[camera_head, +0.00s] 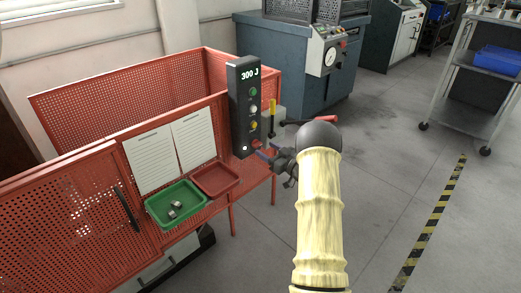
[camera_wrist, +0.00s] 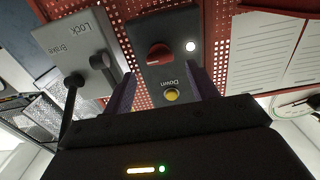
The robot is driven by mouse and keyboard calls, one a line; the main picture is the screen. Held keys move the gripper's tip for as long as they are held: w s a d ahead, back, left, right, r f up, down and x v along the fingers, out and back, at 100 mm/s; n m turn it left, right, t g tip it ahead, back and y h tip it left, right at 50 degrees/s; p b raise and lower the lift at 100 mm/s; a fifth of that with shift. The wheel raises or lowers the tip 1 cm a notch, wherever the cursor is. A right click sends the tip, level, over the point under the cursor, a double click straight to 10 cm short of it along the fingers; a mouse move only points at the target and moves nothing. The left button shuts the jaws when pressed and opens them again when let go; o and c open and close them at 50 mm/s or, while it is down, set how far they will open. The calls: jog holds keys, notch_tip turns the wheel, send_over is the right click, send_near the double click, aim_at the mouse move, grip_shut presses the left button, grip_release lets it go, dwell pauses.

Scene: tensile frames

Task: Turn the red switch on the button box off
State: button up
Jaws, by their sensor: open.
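The button box (camera_head: 243,108) is a tall dark box with a "300 J" display, fixed upright on the red mesh guard. Its red switch (camera_head: 256,143) is near the lower end. In the wrist view, the red switch (camera_wrist: 158,54) is a round red knob beside a glowing white light (camera_wrist: 190,46), with a yellow "Down" button (camera_wrist: 172,95) close by. My gripper (camera_head: 267,154) is at the lower right of the box. In the wrist view my gripper (camera_wrist: 162,78) is open and empty, its fingers spread either side of the switch line. Contact with the switch cannot be told.
A grey "Lock / Brake" panel (camera_wrist: 85,50) with levers is close beside the box. The red mesh guard (camera_head: 80,205) carries paper sheets (camera_head: 154,157), a green tray (camera_head: 163,215) and a red tray (camera_head: 204,190). Open floor (camera_head: 395,150) is at right.

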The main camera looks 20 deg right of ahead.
aim_at(259, 145)
jog(key=b+x, duration=0.1)
jog(key=x, duration=0.3)
jog(key=shift+w, duration=0.1)
jog(key=c, duration=1)
